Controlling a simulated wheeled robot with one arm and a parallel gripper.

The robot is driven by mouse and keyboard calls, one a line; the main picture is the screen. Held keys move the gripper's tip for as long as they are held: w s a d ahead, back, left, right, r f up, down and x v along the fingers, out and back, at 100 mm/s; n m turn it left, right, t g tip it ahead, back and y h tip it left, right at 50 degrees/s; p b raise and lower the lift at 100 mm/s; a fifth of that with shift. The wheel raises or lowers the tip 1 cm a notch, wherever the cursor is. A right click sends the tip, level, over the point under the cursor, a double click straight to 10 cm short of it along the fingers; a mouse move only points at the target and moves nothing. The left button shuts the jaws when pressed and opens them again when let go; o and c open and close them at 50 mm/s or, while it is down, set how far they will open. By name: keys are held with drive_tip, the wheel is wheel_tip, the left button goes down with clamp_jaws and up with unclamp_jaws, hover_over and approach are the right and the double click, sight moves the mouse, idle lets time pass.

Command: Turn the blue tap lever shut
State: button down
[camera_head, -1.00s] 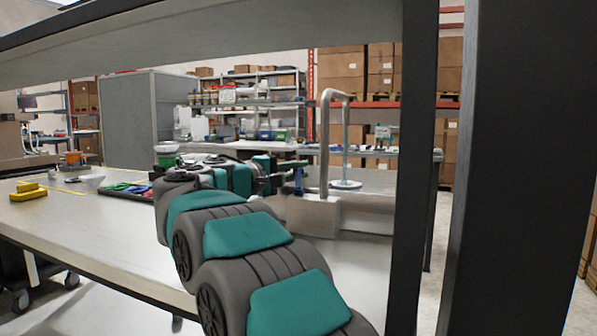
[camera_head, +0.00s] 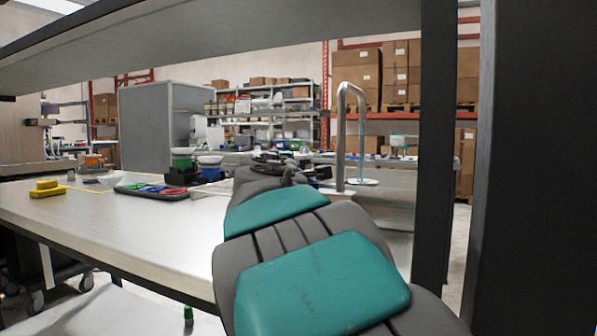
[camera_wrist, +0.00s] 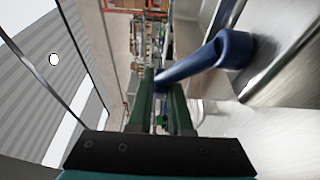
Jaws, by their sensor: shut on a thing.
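The blue tap lever (camera_wrist: 232,48) shows in the wrist view, running from a thick rounded end at upper right down to the left. My gripper (camera_wrist: 161,82) has its two green fingers closed at the lever's thinner end. The silver tap (camera_head: 342,130) with its arched spout stands in the head view, beyond my arm. A thin pale line, like running water, drops from the spout to a round dish (camera_head: 362,182). In the head view my arm hides most of the gripper and lever.
A dark upright post (camera_head: 434,160) stands close at right, and a shelf beam (camera_head: 200,40) crosses above. On the bench at left lie a yellow block (camera_head: 48,189) and a dark tray (camera_head: 130,188) with coloured pieces. The bench front at left is clear.

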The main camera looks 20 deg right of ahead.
drive_tip(key=shift+s+a+n+t+y+p, duration=0.2)
drive_tip(key=shift+a+n+t+y+p, duration=0.15)
drive_tip(key=shift+n+y, duration=0.4)
drive_tip(key=shift+s+a+n+t+y+p, duration=0.25)
drive_tip(key=shift+a+n+y, duration=0.2)
drive_tip(key=shift+y, duration=0.55)
drive_tip(key=shift+s+a+n+t+y+p, duration=0.2)
drive_tip(key=shift+a+n+y+p, duration=0.15)
drive_tip(key=shift+n+y, duration=0.4)
drive_tip(key=shift+y, duration=0.3)
drive_tip(key=c, duration=1.1)
unclamp_jaws()
